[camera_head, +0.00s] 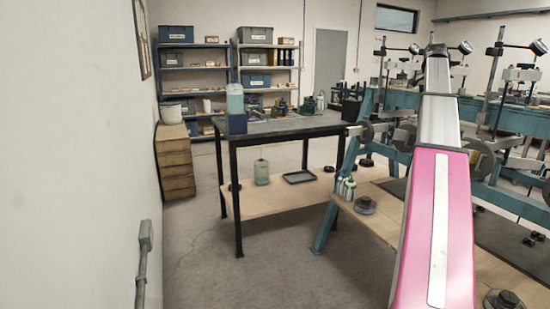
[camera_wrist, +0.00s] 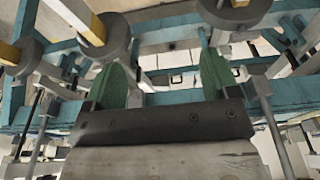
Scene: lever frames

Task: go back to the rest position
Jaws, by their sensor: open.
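My gripper (camera_wrist: 165,78) shows in the wrist view with two green fingers standing apart and nothing between them. It is open. Behind the fingers are the teal beams of a lever frame (camera_wrist: 275,93), with round weights (camera_wrist: 195,45) on bars above. I cannot tell how far the fingers are from the beams. In the head view my pink and grey arm reaches up and away on the right, in front of the lever frames (camera_head: 515,121). The gripper itself cannot be made out there.
A dark-topped table (camera_head: 290,125) stands left of my arm. Wooden drawers (camera_head: 174,160) stand by the left wall. Shelving (camera_head: 195,68) with bins is at the back. The floor (camera_head: 220,265) at front left is clear.

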